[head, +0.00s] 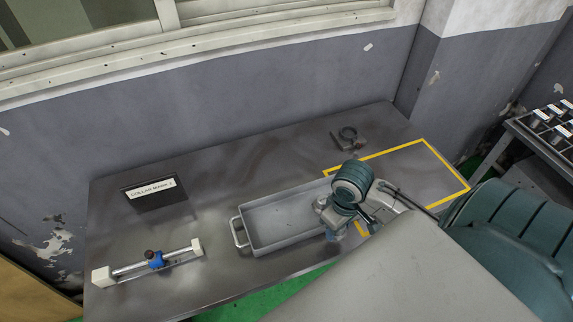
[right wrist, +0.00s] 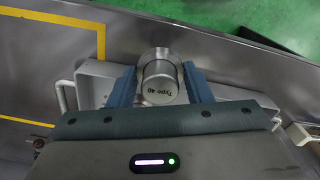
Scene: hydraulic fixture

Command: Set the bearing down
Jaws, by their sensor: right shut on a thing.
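In the right wrist view a grey metal cylinder marked "Type 40", which I take as the bearing (right wrist: 160,84), sits between the two blue fingers of my right gripper (right wrist: 160,90). The fingers are shut on its sides. In the head view my right gripper (head: 338,222) is at the right end of the grey tray (head: 262,248); my own arm hides the bearing there. The wrist view shows the tray (right wrist: 90,88) behind the bearing; I cannot tell whether the bearing touches it. My left gripper is not in view.
A rail fixture with a blue clamp (head: 155,260) stands at the front left, below a sign (head: 154,190). A block with a dark ring (head: 348,135) is at the back. A yellow outline (head: 425,145) marks the table's right. The tray's visible part looks empty.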

